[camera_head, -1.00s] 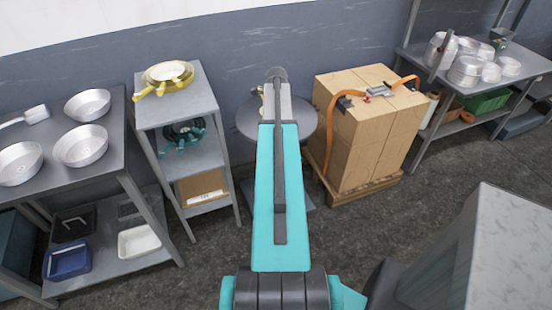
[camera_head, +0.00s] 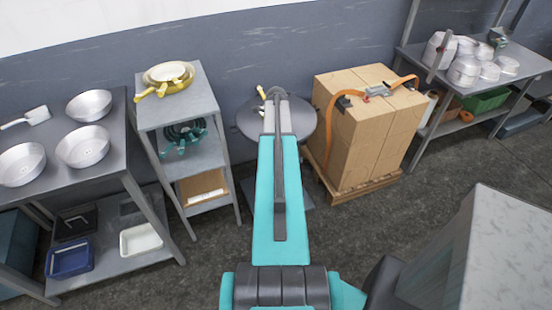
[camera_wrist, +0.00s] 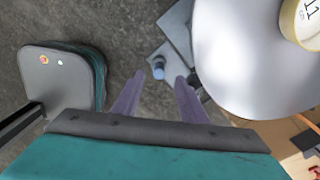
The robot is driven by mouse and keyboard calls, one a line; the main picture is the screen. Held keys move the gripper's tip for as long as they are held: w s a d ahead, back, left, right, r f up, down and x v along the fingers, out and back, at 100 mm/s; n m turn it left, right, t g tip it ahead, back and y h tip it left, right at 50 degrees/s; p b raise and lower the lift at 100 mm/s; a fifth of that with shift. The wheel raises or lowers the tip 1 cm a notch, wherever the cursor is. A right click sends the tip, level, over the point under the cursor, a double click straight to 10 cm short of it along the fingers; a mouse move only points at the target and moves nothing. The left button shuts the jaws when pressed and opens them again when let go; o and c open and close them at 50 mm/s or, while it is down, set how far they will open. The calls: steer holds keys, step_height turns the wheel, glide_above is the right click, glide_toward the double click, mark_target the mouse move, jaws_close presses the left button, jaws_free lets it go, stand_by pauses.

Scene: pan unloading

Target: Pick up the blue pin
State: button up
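A small blue cylinder (camera_wrist: 159,68), which looks like the blue pin, shows in the wrist view by the corner of a grey plate low over the floor. My gripper (camera_wrist: 159,78) has two purple fingers spread apart with nothing held between them. The blue cylinder appears between the fingertips in the picture, but looks farther away than they are. I cannot tell the exact gap. In the head view, my arm hides the gripper, and I cannot see the blue cylinder there.
A round grey tabletop (camera_wrist: 255,65) fills the wrist view's right side, with a yellow-rimmed item (camera_wrist: 303,22) on it. The tabletop (camera_head: 248,122) also shows behind my arm. A shelf stand (camera_head: 205,100) is left of it; strapped boxes (camera_head: 365,140) on a pallet are right.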

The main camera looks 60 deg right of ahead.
steer(key=shift+f, duration=0.1)
steer(key=shift+a+f+p, duration=0.1)
steer(key=shift+f+p, duration=0.95)
steer(key=shift+f, duration=0.2)
steer(key=shift+f+p, duration=0.35)
steer(key=shift+f, duration=0.95)
jaws_close()
